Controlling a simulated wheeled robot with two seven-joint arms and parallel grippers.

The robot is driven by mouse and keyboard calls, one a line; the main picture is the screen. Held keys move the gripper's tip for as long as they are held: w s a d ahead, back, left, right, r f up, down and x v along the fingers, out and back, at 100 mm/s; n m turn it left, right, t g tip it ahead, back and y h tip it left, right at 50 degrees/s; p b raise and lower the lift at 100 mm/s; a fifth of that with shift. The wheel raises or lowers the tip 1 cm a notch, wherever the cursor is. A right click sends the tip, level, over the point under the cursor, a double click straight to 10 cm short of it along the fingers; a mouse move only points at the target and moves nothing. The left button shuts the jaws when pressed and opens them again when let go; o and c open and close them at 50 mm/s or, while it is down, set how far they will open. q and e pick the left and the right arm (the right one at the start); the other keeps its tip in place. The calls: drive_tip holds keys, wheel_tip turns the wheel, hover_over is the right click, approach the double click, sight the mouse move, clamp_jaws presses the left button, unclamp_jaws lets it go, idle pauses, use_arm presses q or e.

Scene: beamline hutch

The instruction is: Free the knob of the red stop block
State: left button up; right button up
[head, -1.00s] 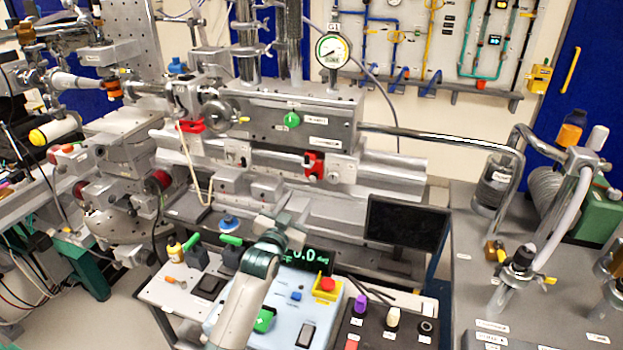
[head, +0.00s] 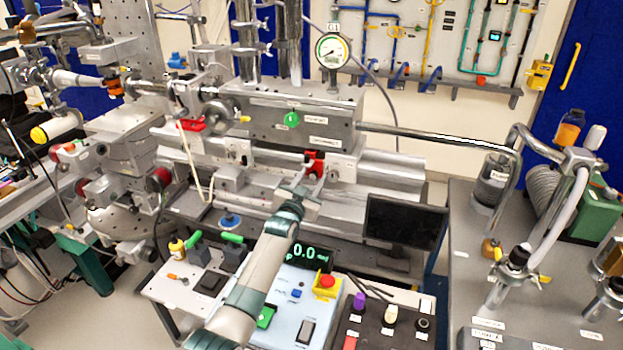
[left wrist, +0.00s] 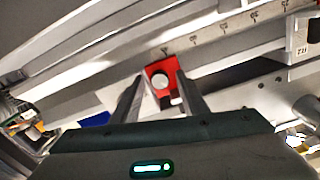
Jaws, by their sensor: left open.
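The red stop block (head: 315,160) sits on the rail of the bench in the middle of the head view. In the left wrist view, the red stop block (left wrist: 152,72) shows a round pale knob (left wrist: 161,82) on its face. My left gripper (head: 309,184) is open, just in front of and slightly below the block. In the left wrist view, the fingers of my left gripper (left wrist: 158,92) point at the block, one on each side of the knob. I cannot tell whether they touch anything. My right gripper is not in view.
A control panel with a yellow and red emergency button (head: 326,284) and a green display (head: 305,256) lies below my left arm. A dark monitor (head: 404,222) stands to the right. A second red block (head: 192,125) is farther left.

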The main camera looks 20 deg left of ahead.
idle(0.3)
use_arm(q)
clamp_jaws()
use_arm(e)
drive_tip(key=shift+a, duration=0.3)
use_arm(q)
drive_tip(key=shift+n, duration=0.4)
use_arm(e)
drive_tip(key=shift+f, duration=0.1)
use_arm(q)
drive_tip(key=n+b, duration=0.1)
drive_tip(key=n, duration=0.4)
drive_tip(key=shift+f, duration=0.1)
drive_tip(key=n, duration=0.4)
drive_tip(key=shift+b, duration=0.3)
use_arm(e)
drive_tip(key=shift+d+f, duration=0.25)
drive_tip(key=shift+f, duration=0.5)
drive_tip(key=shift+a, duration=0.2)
use_arm(q)
unclamp_jaws()
drive_tip(key=shift+a, duration=0.1)
